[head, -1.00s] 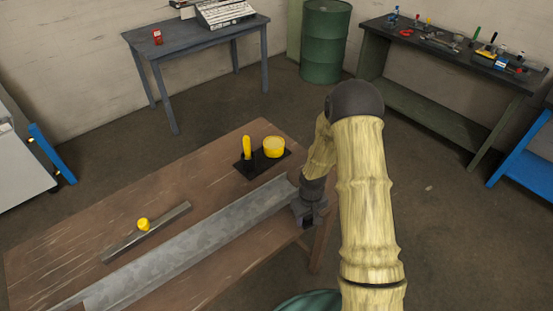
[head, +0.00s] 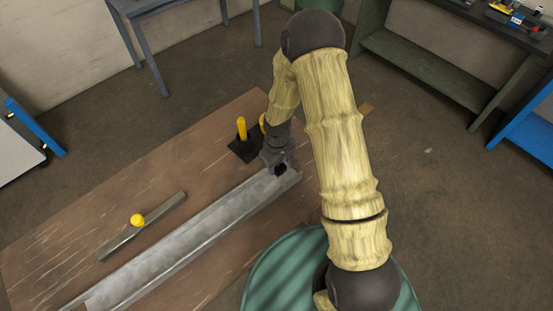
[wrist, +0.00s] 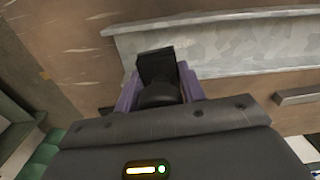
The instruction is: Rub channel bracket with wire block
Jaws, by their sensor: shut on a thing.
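The channel bracket (head: 190,245) is a long grey metal channel lying diagonally on the brown wooden table. It also crosses the top of the wrist view (wrist: 235,45). My gripper (head: 279,165) is at the bracket's far right end. In the wrist view its purple fingers (wrist: 158,88) are shut on a dark block, which I take for the wire block (wrist: 156,64). The block overlaps the bracket's near edge in that view. I cannot tell whether it touches the metal. In the head view my gripper mostly hides the block.
A black holder (head: 243,148) with a yellow-handled tool (head: 242,128) stands just left of my gripper; a yellow round item is partly hidden behind it. A grey bar (head: 160,215) with a yellow knob (head: 137,220) lies left of the bracket.

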